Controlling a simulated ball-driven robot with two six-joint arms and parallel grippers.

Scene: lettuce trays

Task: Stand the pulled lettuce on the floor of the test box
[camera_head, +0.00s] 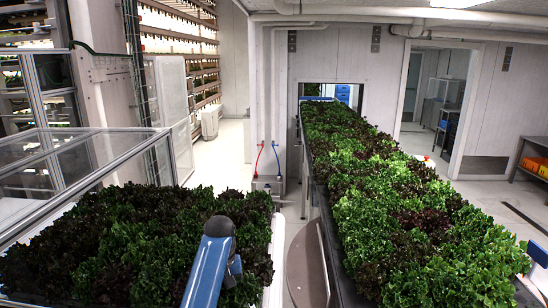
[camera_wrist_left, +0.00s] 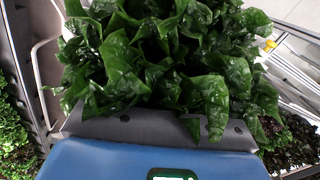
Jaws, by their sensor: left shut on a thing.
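A leafy green lettuce (camera_wrist_left: 165,65) fills the upper middle of the left wrist view. My left gripper (camera_wrist_left: 155,125) is shut on it; the grey jaw lies across the near side of the leaves, and the leaves hide the lettuce's base. In the head view, my blue left arm reaches up from the bottom over the left lettuce bed, and neither its gripper nor the held lettuce can be made out there. I cannot clearly identify the test box in either view. My right gripper is not in view.
A dark-and-green lettuce bed (camera_head: 130,235) lies at lower left beside a clear, metal-framed enclosure (camera_head: 75,175). A long lettuce bed (camera_head: 400,210) runs along the right. A narrow strip of floor (camera_head: 300,225) lies between them. A pale handle (camera_wrist_left: 38,75) shows in the left wrist view.

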